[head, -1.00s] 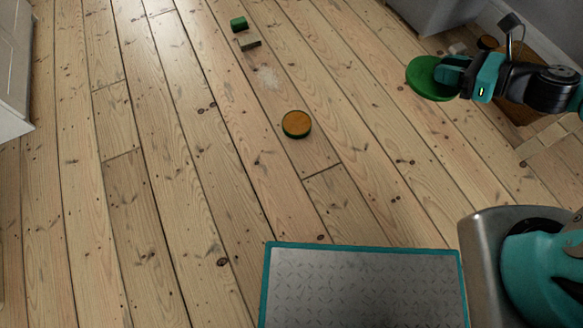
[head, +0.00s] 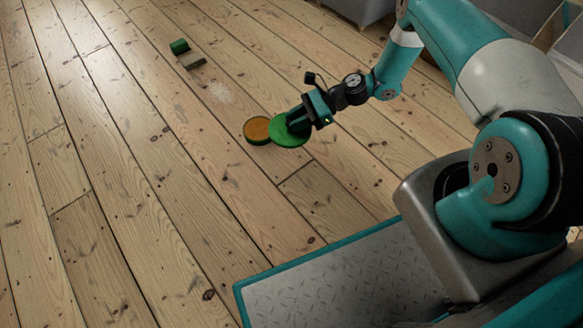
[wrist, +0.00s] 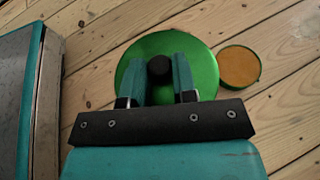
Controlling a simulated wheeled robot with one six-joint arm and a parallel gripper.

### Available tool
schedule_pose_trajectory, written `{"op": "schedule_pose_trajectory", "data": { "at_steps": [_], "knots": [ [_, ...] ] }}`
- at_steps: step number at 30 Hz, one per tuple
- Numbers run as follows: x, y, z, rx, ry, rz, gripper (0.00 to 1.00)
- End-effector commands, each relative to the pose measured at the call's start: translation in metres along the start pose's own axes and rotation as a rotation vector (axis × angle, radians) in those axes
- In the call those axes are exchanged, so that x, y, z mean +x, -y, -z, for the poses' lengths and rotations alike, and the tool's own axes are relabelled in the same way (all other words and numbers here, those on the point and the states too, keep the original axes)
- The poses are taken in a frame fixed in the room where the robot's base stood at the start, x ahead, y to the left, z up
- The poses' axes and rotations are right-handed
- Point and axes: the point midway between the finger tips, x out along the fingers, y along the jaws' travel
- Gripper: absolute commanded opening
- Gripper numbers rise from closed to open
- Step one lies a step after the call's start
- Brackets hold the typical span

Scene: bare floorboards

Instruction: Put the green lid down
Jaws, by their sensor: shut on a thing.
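The green lid (head: 289,133) is a round disc with a dark knob (wrist: 159,67), which shows in the wrist view. My gripper (head: 297,120) is shut on the lid's knob, and the two fingers stand on either side of it in the wrist view (wrist: 159,75). In the head view the lid lies just right of a round green-rimmed container with an orange top face (head: 257,129) and overlaps its edge. In the wrist view this container (wrist: 239,66) is right of the lid. I cannot tell whether the lid touches the floor.
A green block (head: 179,46) and a brownish block (head: 192,62) lie on the floorboards farther back. A pale scattered patch (head: 220,92) is on the floor near them. The floor left of the container is bare. Grey furniture (head: 357,8) stands at the back.

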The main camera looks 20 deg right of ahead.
Motion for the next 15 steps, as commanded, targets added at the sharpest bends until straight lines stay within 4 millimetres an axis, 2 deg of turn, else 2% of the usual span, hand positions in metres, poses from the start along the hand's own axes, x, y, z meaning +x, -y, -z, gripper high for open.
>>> {"op": "schedule_pose_trajectory", "data": {
  "at_steps": [9,15],
  "knots": [
    [0.036,-0.001,0.084,0.000,0.000,-0.005,0.03],
    [0.054,-0.001,0.128,-0.002,0.000,-0.003,0.03]
  ]
}}
